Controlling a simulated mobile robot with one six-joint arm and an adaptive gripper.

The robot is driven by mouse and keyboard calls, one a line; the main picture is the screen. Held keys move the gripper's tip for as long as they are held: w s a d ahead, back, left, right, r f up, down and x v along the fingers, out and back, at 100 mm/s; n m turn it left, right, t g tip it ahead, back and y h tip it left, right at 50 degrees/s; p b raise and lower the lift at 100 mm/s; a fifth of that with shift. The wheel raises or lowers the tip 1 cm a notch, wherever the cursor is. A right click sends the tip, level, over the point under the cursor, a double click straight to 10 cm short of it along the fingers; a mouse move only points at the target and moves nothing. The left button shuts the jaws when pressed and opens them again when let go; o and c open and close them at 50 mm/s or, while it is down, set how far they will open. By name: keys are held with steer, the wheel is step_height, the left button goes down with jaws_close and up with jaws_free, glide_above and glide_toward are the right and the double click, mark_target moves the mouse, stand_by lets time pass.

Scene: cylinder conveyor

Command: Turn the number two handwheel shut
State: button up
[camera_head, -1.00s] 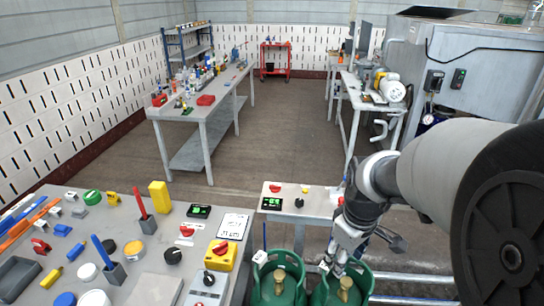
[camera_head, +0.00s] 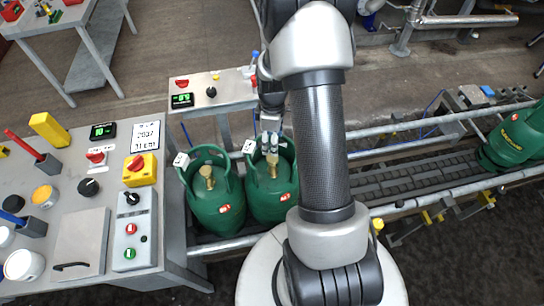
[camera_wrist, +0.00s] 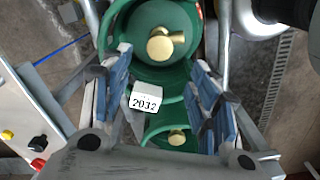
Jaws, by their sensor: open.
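Two green gas cylinders stand side by side on the conveyor in the head view, the left one (camera_head: 215,195) and the right one (camera_head: 272,190). Each has a brass valve on top, the left valve (camera_head: 207,172) and the right valve (camera_head: 272,160). I cannot read a number two on either. My gripper (camera_head: 270,142) is above the right cylinder. In the wrist view my open gripper (camera_wrist: 157,88) has blue pads apart with nothing held. A larger brass valve (camera_wrist: 163,46) lies just beyond the fingers, and a second valve (camera_wrist: 176,137) shows lower down. A white tag (camera_wrist: 145,98) reads 2032.
A panel table (camera_head: 150,230) with switches and buttons stands left of the cylinders. A small table (camera_head: 225,95) with a display is behind them. Conveyor rails (camera_head: 445,190) run alongside.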

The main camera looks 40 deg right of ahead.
mark_target(272, 158)
step_height(272, 158, down, 9)
steer(key=shift+f+b, duration=0.1)
steer(key=shift+b, duration=1.1)
steer(key=shift+c, duration=0.2)
steer(key=c, duration=1)
